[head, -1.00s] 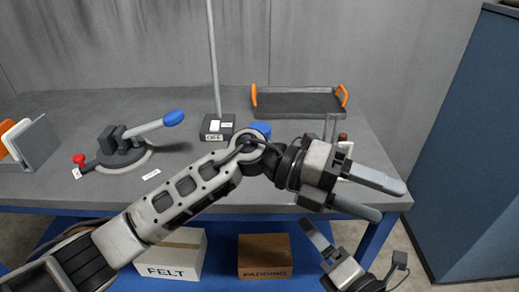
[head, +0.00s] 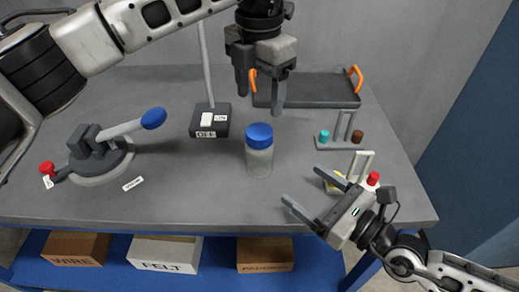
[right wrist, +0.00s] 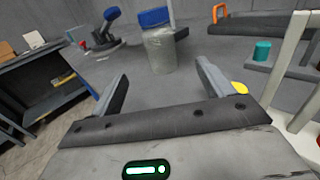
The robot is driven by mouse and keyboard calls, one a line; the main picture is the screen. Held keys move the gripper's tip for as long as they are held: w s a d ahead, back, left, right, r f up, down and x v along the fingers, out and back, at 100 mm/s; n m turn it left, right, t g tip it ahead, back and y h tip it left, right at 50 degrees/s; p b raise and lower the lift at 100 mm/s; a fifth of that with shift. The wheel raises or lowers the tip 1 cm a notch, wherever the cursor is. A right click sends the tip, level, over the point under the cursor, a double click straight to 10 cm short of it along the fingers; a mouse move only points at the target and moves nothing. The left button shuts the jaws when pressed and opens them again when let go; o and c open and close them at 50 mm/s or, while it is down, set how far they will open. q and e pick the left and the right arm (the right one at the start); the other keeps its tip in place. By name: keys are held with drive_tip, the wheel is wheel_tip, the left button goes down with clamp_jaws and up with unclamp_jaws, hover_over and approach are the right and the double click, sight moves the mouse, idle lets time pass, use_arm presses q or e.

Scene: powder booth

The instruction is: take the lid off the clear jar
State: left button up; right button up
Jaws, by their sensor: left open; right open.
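The clear jar (head: 260,162) stands upright on the grey bench with its blue lid (head: 259,135) on top. In the right wrist view the jar (right wrist: 160,50) and the blue lid (right wrist: 154,17) show beyond the fingers. My left gripper (head: 260,98) is open, points down and is above and behind the lid in the picture, apart from it. My right gripper (head: 300,183) is open and empty, low at the bench's front right, its fingers toward the jar but not touching it.
A switch box (head: 210,120) with a pole stands left of the jar, and a toggle clamp (head: 100,155) further left. A tray (head: 305,90) with orange handles is behind. A small rack (head: 340,143) and a red-capped item (head: 373,179) stand at right.

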sight(269, 159)
use_arm(q)
drive_tip(key=shift+s, duration=0.1)
use_arm(e)
drive_tip(key=x, duration=1.4)
